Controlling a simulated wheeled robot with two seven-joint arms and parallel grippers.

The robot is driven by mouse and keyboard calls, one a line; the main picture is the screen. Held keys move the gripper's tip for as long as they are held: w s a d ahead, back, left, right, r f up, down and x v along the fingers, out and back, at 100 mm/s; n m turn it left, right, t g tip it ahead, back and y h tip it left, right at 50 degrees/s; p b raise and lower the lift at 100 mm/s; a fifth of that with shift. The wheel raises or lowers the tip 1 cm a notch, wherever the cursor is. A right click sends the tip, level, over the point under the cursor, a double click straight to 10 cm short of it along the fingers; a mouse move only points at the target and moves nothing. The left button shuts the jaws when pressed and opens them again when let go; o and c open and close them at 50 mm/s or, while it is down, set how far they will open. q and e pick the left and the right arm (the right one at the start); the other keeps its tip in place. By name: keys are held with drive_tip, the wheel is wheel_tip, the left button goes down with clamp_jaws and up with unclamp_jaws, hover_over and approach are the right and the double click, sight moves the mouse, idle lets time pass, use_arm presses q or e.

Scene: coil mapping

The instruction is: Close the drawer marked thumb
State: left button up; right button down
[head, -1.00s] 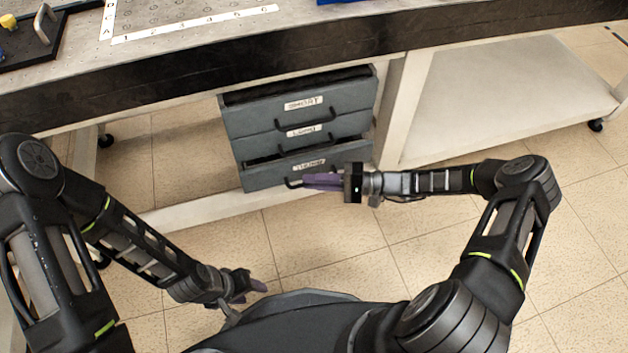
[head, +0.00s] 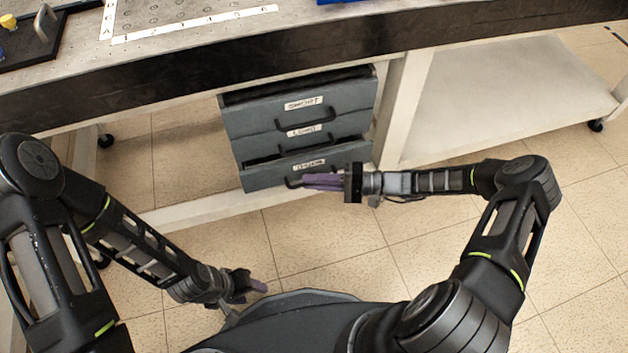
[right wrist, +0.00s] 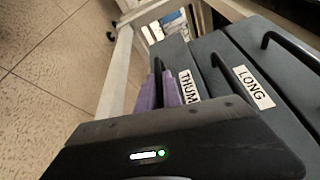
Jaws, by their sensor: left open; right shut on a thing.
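The drawer marked thumb (head: 262,176) is the lowest of three grey drawers under the bench. A dark gap shows above its front, so it stands a little out from the unit. Its label (right wrist: 188,87) is partly covered in the right wrist view. My right gripper (head: 306,181) is shut on the black handle (head: 292,183) of this drawer, with its purple fingers (right wrist: 163,92) around the bar. The fingers hide much of the handle. My left gripper (head: 256,287) is open and empty, low over the floor near my body.
The drawers marked long (head: 250,146) and short (head: 250,118) sit above it, each with a black handle. The bench's dark front edge (head: 200,80) overhangs the unit. A white leg (head: 400,110) stands just right of it. Tiled floor in front is clear.

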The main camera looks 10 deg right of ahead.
sight(335, 170)
drive_tip(key=w+b, duration=0.1)
drive_tip(key=w, duration=0.1)
drive_tip(key=w+b, duration=0.2)
drive_tip(key=shift+a+f, duration=0.1)
drive_tip(key=shift+f, duration=0.1)
drive_tip(key=shift+w+r, duration=0.1)
drive_tip(key=shift+r, duration=0.1)
drive_tip(key=c, duration=1.5)
unclamp_jaws()
drive_tip(key=p+v, duration=0.1)
drive_tip(key=v, duration=0.6)
drive_tip(key=shift+d+p, duration=0.3)
drive_tip(key=shift+d, duration=0.05)
